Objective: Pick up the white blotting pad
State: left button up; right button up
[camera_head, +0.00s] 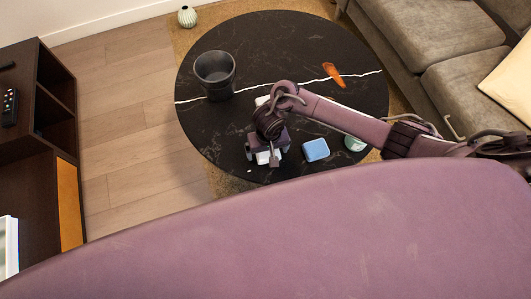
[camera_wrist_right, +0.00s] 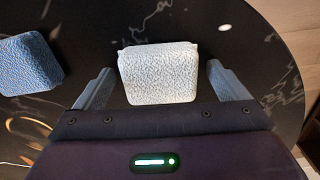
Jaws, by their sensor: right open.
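The white blotting pad (camera_wrist_right: 158,73) lies on the black round table and shows between the two fingers of my right gripper (camera_wrist_right: 160,90) in the right wrist view. The fingers are open, one on each side of the pad, with a gap visible at each side. In the head view my right gripper (camera_head: 264,158) is low over the near edge of the table, and the pad is mostly hidden by it. My left gripper is not in view.
The black round table (camera_head: 290,45) holds a dark bucket (camera_head: 215,75), an orange object (camera_head: 333,74), a blue pad (camera_head: 316,150) right of my right gripper, and a green-and-white item (camera_head: 355,142). A sofa stands right, a dark cabinet (camera_head: 40,130) left.

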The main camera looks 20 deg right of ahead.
jog(key=shift+c, duration=0.8)
jog(key=c, duration=0.9)
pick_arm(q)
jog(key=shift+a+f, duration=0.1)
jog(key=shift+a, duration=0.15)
pick_arm(e)
jog(key=shift+r, duration=0.1)
